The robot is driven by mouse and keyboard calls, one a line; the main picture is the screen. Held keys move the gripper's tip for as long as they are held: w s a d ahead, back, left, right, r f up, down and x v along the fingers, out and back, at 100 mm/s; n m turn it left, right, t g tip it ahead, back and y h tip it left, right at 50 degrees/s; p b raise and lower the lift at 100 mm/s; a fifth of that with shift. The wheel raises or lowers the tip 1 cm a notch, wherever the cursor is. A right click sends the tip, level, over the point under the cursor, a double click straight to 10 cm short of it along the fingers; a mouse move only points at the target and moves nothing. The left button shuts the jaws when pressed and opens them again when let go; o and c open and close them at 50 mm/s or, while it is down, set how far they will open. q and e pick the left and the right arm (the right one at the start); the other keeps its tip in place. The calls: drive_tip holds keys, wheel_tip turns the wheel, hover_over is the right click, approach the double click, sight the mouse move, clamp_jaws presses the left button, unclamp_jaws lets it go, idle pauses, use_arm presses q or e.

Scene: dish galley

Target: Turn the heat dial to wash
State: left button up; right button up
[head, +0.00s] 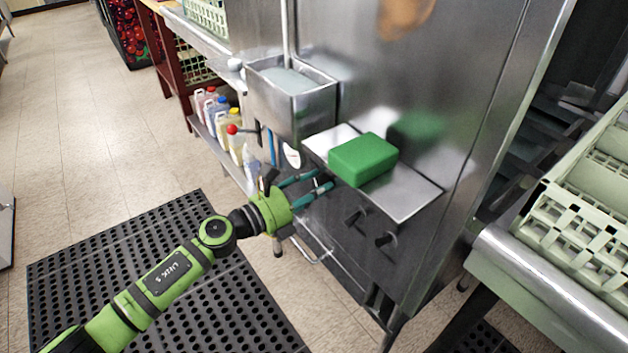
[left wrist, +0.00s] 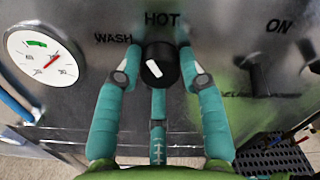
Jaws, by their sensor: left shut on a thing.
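The heat dial (left wrist: 157,66) is a round black knob with a white mark, on the steel machine front in the left wrist view. The mark slants up and left, between the WASH lettering (left wrist: 113,38) and the HOT lettering (left wrist: 162,18). My left gripper (head: 327,180) has its teal fingers at the machine front, under a small steel shelf. It also shows in the left wrist view (left wrist: 160,75), with its fingers shut on the dial from both sides and a third finger below. The dial is hidden in the head view. My right gripper is not in view.
A white gauge (left wrist: 45,58) with a red needle is left of the dial. A switch (left wrist: 260,75) under ON is to its right. A green block (head: 363,159) sits on the steel shelf (head: 410,191) above. A pale rack (head: 590,205) stands at the right.

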use_arm(q)
drive_tip(key=n+p, duration=0.2)
drive_tip(key=n, duration=0.1)
drive_tip(key=shift+r, duration=0.15)
drive_tip(key=shift+n+p, duration=0.6)
drive_tip(key=shift+n, duration=0.9)
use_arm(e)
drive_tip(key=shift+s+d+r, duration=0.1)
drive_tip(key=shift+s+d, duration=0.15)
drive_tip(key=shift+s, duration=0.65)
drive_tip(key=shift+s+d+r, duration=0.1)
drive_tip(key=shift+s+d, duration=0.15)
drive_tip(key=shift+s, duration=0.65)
use_arm(q)
drive_tip(key=o, duration=1.2)
drive_tip(key=shift+c, duration=0.2)
drive_tip(key=shift+s+a+f, duration=0.15)
drive_tip(key=shift+a+f, duration=0.05)
drive_tip(key=shift+a, duration=0.05)
drive_tip(key=v, duration=1.1)
drive_tip(key=shift+s, duration=0.15)
